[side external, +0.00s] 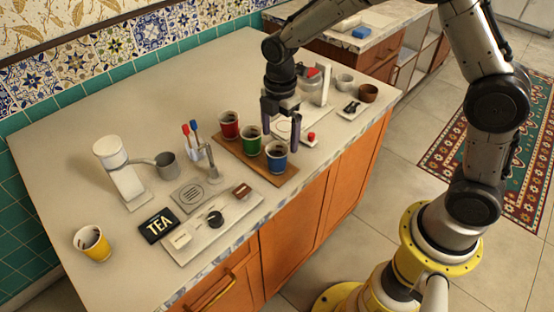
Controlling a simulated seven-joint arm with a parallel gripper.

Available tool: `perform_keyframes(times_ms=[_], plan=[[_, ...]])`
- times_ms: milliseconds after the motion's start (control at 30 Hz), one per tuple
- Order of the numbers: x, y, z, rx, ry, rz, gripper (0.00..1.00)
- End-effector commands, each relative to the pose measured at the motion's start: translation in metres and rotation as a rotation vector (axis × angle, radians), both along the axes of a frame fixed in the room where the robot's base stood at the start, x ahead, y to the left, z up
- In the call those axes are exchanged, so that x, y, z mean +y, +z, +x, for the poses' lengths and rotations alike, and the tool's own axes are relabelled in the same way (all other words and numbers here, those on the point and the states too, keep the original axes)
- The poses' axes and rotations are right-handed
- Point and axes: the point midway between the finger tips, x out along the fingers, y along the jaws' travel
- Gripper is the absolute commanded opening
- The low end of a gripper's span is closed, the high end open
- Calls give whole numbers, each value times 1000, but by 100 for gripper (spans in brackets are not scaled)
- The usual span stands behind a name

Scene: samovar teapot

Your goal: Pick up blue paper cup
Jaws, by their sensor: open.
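A blue paper cup (276,158) stands upright at the right end of a brown wooden board (288,174). A green cup (251,139) and a red cup (229,126) stand in a row with it on the same board. My gripper (280,139) points down above and behind the blue cup, in front of the tray area. Its fingers are apart and I see nothing held between them. One finger hangs close to the blue cup's upper right side; I cannot tell whether it touches.
A panel with a black knob (215,217) lies in front. The counter's back left is clear.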

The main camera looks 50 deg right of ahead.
Motion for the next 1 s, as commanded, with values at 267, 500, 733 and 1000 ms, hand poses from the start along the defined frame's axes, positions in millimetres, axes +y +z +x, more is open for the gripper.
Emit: perform_keyframes(times_ms=[267,500,733,1000], plan=[[0,-34,0,0,-1,0,100],[3,-58,2,3,0,-1,100],[4,-85,5,1,-1,0,100],[4,-88,5,-1,-1,0,100]])
